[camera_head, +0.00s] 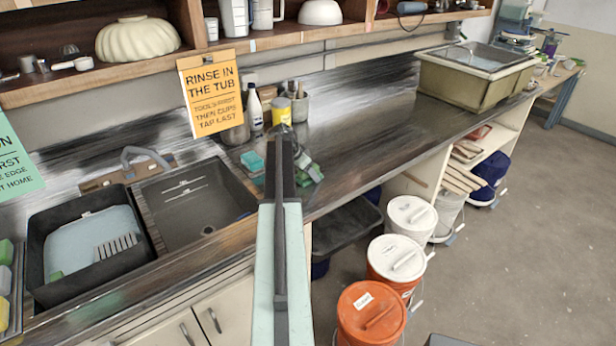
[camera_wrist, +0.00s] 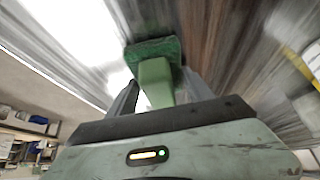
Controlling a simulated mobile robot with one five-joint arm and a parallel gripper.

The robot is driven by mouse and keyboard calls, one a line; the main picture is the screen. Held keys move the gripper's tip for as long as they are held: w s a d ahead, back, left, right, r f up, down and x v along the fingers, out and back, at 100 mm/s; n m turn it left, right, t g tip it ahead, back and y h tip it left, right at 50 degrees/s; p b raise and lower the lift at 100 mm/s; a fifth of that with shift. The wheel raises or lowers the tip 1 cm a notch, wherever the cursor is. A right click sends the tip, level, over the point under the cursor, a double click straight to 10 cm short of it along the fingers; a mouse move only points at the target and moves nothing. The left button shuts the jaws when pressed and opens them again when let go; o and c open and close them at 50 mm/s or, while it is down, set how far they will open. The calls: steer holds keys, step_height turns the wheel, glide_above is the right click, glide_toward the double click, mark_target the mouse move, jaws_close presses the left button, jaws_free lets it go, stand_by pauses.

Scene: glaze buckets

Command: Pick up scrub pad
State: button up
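The scrub pad is a dark green rough pad (camera_wrist: 153,50) with a pale green block-shaped handle (camera_wrist: 157,82), seen in the wrist view straight ahead of my gripper (camera_wrist: 158,88). Its handle lies between my two dark fingers, which look spread wider than it, so no firm hold shows. In the head view, my gripper reaches down over the counter just right of the sink. Green and grey items (camera_head: 308,168) show right beside it there, partly hidden by my arm.
A blue-green sponge (camera_head: 252,161) lies left of my arm. A bottle (camera_head: 254,110), a yellow can (camera_head: 281,110) and a tool pot (camera_head: 298,105) stand behind. The sink (camera_head: 205,215) is left. The counter to the right (camera_head: 380,135) is clear, with buckets (camera_head: 372,312) below.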

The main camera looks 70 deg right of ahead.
steer(key=shift+c, duration=0.5)
step_height(320, 180, up, 4)
steer(key=p, duration=0.4)
steer(key=shift+r, duration=0.2)
steer(key=s+a, duration=0.2)
steer(key=a, duration=0.2)
steer(key=s+a, duration=0.2)
steer(key=a, duration=0.3)
steer(key=s+a+p, duration=0.1)
steer(key=s+a, duration=0.2)
steer(key=a, duration=0.2)
steer(key=shift+a+r, duration=0.25)
steer(key=shift+r, duration=0.05)
steer(key=o, duration=0.7)
steer(key=shift+c, duration=0.2)
steer(key=c, duration=0.5)
steer(key=shift+o, duration=0.2)
